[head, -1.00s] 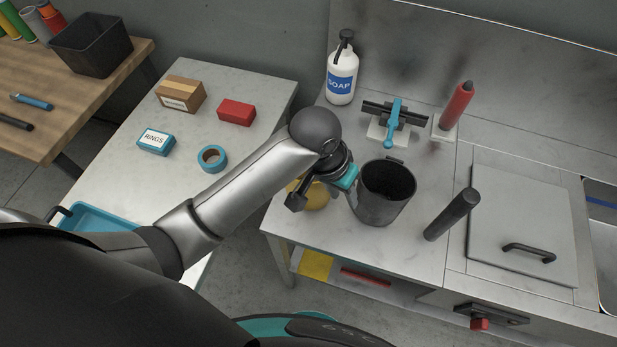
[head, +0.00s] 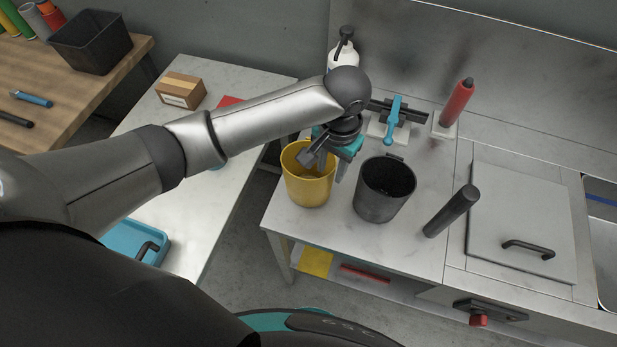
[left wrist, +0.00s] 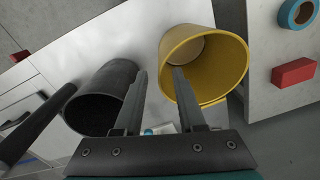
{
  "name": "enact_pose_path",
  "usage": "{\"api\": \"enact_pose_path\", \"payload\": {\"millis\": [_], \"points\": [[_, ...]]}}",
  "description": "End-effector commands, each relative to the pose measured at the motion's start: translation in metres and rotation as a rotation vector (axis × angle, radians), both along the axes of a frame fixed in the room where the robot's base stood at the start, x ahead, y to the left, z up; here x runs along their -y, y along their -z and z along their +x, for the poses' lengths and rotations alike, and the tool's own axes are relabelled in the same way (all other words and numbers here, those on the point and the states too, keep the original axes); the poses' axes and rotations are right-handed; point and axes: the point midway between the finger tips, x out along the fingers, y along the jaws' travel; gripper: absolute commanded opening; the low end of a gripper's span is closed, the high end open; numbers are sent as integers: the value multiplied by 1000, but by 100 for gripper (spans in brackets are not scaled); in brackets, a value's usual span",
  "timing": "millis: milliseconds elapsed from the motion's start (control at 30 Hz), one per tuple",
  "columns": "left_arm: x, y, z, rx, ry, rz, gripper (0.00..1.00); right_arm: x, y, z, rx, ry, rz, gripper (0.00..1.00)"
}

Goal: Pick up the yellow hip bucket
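The yellow hip bucket (head: 306,191) stands upright on the metal counter near its left edge, left of a dark grey bucket (head: 382,203). My left gripper (head: 325,165) is at the yellow bucket's right side, with its fingers apart. In the left wrist view the gripper (left wrist: 159,73) shows one finger over the mouth of the yellow bucket (left wrist: 222,55) and the other outside, towards the dark bucket (left wrist: 98,98). The near rim lies between the fingers; I cannot tell whether either touches it. My right gripper is not in view.
A black cylinder (head: 452,212) leans right of the dark bucket. Behind are a soap bottle (head: 343,57), a blue-handled tool (head: 394,122) and a red cylinder (head: 457,105). A side table holds a cardboard box (head: 181,91) and a blue tray (head: 122,240).

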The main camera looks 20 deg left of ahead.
Motion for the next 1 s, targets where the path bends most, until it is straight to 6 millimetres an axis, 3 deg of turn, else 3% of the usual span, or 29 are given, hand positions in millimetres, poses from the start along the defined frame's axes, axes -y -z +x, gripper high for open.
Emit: {"api": "enact_pose_path", "payload": {"millis": [100,333,600,900,1000], "points": [[0,18,-1,-3,1,0,39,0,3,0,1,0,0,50],[-1,33,0,-2,1,1,39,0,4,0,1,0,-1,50],[-4,71,1,0,2,-1,39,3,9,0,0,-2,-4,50],[-4,75,1,1,3,-1,39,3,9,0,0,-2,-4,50],[-4,75,1,1,2,-1,29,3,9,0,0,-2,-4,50]]}}
